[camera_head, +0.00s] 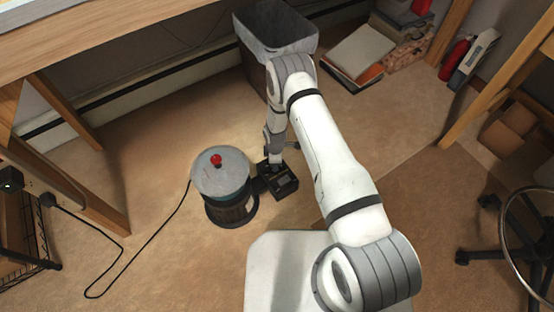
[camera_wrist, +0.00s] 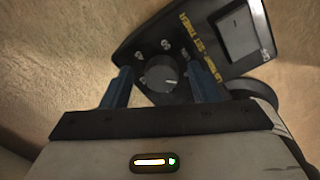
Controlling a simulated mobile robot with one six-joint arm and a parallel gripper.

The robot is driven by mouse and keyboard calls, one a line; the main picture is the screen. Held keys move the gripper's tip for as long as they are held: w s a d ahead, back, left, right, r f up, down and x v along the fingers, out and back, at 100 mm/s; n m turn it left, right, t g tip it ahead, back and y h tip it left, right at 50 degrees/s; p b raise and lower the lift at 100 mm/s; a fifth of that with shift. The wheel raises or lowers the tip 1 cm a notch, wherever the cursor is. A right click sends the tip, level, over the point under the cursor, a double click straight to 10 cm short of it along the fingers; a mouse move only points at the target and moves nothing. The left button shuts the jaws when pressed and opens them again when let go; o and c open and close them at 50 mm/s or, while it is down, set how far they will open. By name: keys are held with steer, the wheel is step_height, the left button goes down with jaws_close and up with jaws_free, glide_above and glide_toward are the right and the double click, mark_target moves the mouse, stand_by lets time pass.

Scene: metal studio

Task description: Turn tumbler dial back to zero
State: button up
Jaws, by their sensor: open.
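The tumbler (camera_head: 222,190) stands on the floor, a round drum with a grey lid and a red knob on top. Its black control box (camera_head: 284,188) sticks out at its right side, below my gripper (camera_head: 275,162). In the wrist view, the round grey dial (camera_wrist: 161,72) sits on the box's dark panel (camera_wrist: 190,28), with pale markings around it and yellow lettering beside it. A light line on the dial points to the right. My gripper (camera_wrist: 165,88) is open, with one blue-grey finger on each side of the dial. I cannot tell whether either finger touches it.
A square switch (camera_wrist: 238,36) is on the same panel, right of the dial. A black cord (camera_head: 150,236) runs over the floor left of the tumbler. A waste bin (camera_head: 274,45), books (camera_head: 358,52) and a chair base (camera_head: 505,245) stand around. A wooden table (camera_head: 90,30) is at upper left.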

steer(key=r+p, duration=0.1)
steer(key=r, duration=0.3)
steer(key=r+p, duration=0.1)
steer(key=r, duration=0.2)
steer(key=shift+s+r+p, duration=0.2)
steer(key=shift+r+p, duration=0.15)
